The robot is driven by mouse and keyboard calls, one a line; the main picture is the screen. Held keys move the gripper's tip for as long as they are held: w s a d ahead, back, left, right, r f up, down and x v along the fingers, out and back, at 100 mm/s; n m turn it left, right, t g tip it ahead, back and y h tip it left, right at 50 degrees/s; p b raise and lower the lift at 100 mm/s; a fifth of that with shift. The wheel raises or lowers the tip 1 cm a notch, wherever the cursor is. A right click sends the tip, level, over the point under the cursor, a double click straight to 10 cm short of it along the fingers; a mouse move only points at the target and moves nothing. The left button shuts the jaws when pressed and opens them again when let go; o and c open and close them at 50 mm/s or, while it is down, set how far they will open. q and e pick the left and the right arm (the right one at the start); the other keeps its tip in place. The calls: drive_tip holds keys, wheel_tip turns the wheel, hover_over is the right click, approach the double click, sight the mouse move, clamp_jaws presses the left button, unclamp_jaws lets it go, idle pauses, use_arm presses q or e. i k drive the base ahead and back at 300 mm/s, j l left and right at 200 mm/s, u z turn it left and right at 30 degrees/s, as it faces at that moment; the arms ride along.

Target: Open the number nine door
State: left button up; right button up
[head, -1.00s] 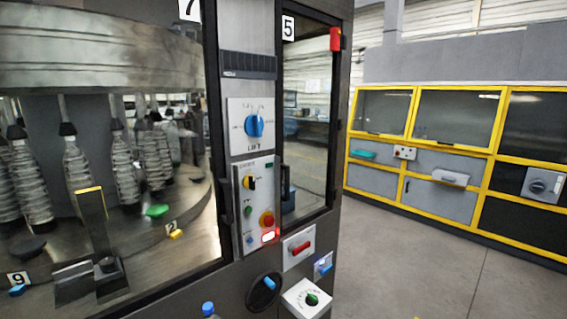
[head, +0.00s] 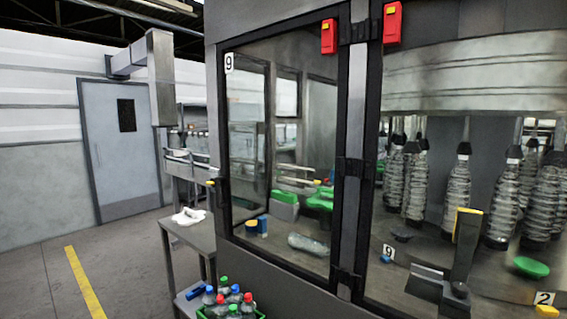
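The number nine door (head: 283,110) is a tall glass panel in a black frame on the left part of the machine, in the head view. A white label (head: 229,63) reading 9 sits at its upper left corner. It looks shut. A dark handle (head: 223,193) is at its left edge, and dark hinges (head: 350,168) run along its right side. A red switch (head: 328,37) is at its upper right corner. Neither of my grippers shows in this view.
A small side table (head: 190,232) with a white cloth stands left of the door. A green crate of bottles (head: 232,301) is low in front of it. The floor at the left, with a yellow line (head: 85,284), is clear. A grey door (head: 120,160) is in the back wall.

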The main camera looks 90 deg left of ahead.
sight(327, 17)
drive_tip(key=u, duration=3)
